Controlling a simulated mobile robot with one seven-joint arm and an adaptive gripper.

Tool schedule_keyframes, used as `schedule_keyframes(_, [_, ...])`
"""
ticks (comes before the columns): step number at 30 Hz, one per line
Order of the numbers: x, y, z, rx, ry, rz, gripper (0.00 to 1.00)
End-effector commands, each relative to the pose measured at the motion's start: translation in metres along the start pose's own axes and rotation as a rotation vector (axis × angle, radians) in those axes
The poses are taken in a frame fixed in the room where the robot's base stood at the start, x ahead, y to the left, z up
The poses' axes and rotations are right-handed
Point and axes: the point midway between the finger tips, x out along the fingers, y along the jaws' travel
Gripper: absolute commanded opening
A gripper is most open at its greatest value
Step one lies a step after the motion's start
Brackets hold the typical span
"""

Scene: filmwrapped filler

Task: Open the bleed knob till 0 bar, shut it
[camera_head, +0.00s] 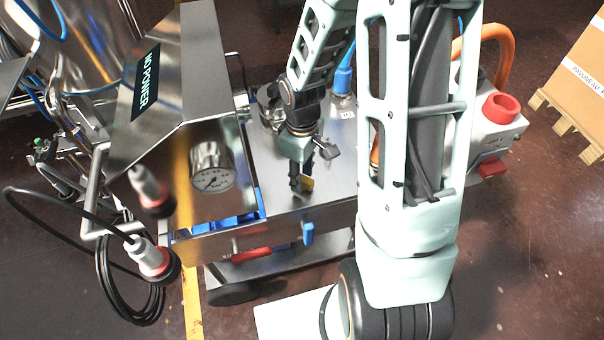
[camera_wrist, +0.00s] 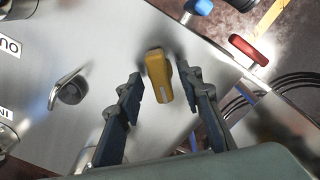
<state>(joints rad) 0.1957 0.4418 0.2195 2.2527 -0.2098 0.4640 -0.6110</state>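A yellow knob (camera_wrist: 159,78) with a pale mark on it sits on the steel machine top, between the spread fingers of my gripper (camera_wrist: 159,74) in the wrist view. Gaps show on both sides of it, so the fingers are apart from it. No label names the bleed knob. A round pressure gauge (camera_head: 212,181) stands left of my gripper; its needle shows, but its value is too small to read.
On the front are a blue handle (camera_head: 308,232) and a red handle (camera_head: 252,254). The wrist view shows a metal lever (camera_wrist: 70,88) left of the knob. A steel panel reading "NO POWER" (camera_head: 146,84) rises at left. Cables (camera_head: 130,285) hang at lower left.

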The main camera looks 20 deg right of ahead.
Motion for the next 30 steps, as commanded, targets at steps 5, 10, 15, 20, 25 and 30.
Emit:
schedule_keyframes(5, [0.000,0.000,0.000,0.001,-0.001,-0.001,0.33])
schedule_keyframes(10, [-0.008,0.001,0.000,0.003,0.000,0.001,0.33])
schedule_keyframes(15, [-0.033,0.001,0.000,0.003,0.003,0.004,0.33])
schedule_keyframes(20, [-0.064,0.002,-0.001,0.002,0.004,0.006,0.33])
schedule_keyframes(25, [-0.094,0.001,-0.001,0.002,0.003,0.005,0.33])
schedule_keyframes(30, [-0.114,0.001,0.000,0.001,0.001,0.002,0.33])
